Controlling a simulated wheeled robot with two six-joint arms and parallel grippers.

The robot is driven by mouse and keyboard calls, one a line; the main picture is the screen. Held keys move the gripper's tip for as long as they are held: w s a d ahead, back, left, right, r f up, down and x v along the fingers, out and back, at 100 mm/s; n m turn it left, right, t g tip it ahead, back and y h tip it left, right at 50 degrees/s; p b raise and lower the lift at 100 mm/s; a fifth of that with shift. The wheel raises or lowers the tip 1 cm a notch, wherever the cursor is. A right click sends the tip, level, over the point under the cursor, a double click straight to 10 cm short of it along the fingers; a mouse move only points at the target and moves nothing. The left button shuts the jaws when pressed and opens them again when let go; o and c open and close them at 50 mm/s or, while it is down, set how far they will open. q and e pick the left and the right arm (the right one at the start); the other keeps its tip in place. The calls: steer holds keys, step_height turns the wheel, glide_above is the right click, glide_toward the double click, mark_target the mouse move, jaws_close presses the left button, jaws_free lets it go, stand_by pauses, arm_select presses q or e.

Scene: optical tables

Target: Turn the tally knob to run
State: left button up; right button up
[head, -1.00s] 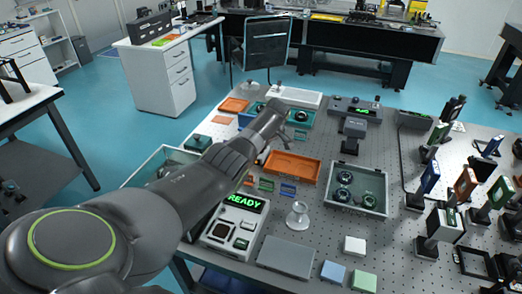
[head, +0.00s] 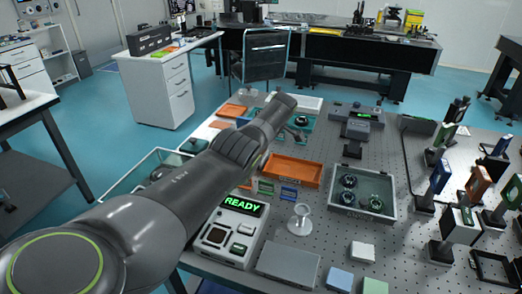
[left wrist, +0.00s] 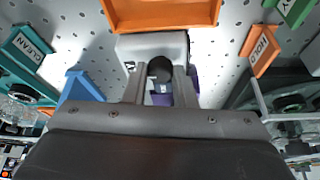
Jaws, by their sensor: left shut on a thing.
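In the left wrist view a dark round knob (left wrist: 160,68) stands on a small pale grey housing (left wrist: 130,48). The two fingers of my left gripper (left wrist: 160,80) lie on either side of the knob and are shut on it. The knob's pointer and any position marks are too small to read. In the head view my left arm reaches in from the left across the table; it hides the knob, and the gripper itself cannot be made out clearly there. My right gripper is in neither view.
A teal tag (left wrist: 30,48), an orange tag (left wrist: 260,50) and a blue tag (left wrist: 80,90) flank the housing. An orange tray (head: 292,171) is close by. A control box with a green READY display (head: 243,206) and a grey bin of round parts (head: 334,205) stand on the perforated table.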

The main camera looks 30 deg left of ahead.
arm_select(q)
steer(key=o, duration=0.7)
steer(key=shift+r, duration=0.1)
steer(key=shift+d+r, duration=0.1)
steer(key=shift+r, duration=0.15)
steer(key=v, duration=1.6)
steer(key=shift+r, duration=0.4)
steer(key=shift+d, duration=0.1)
